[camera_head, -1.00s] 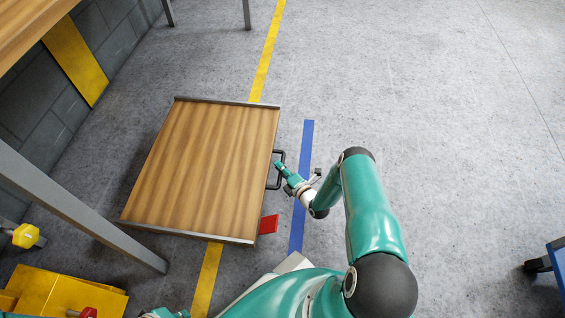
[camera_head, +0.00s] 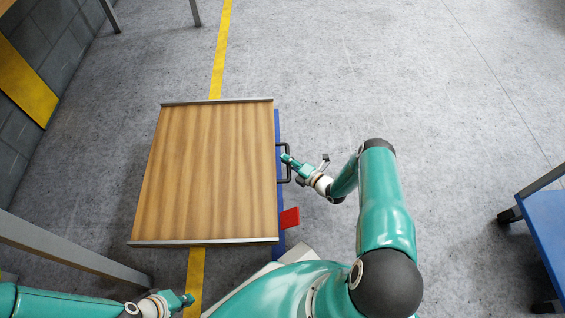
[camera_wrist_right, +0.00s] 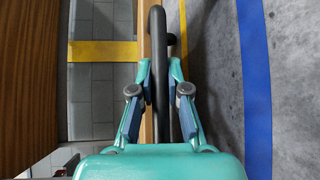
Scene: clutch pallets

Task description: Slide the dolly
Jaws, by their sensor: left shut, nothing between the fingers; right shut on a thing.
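The dolly has a flat, wood-grain deck (camera_head: 208,170) with grey metal rails along its far and near edges. A black bar handle (camera_head: 288,163) stands out from its right side. My right gripper (camera_head: 288,160) is shut on this handle; in the right wrist view the two fingers (camera_wrist_right: 160,75) close around the dark bar (camera_wrist_right: 158,40). A red tab (camera_head: 289,217) sticks out at the dolly's near right corner. My left gripper (camera_head: 187,300) is shut and empty, just in front of the dolly's near edge. The dolly's wheels are hidden.
A blue floor line (camera_head: 277,125) runs along the dolly's right edge. A yellow floor line (camera_head: 220,50) passes beneath the deck. A table leg (camera_head: 75,255) stands near left, and a blue cart (camera_head: 548,225) at far right. Floor beyond and right is open.

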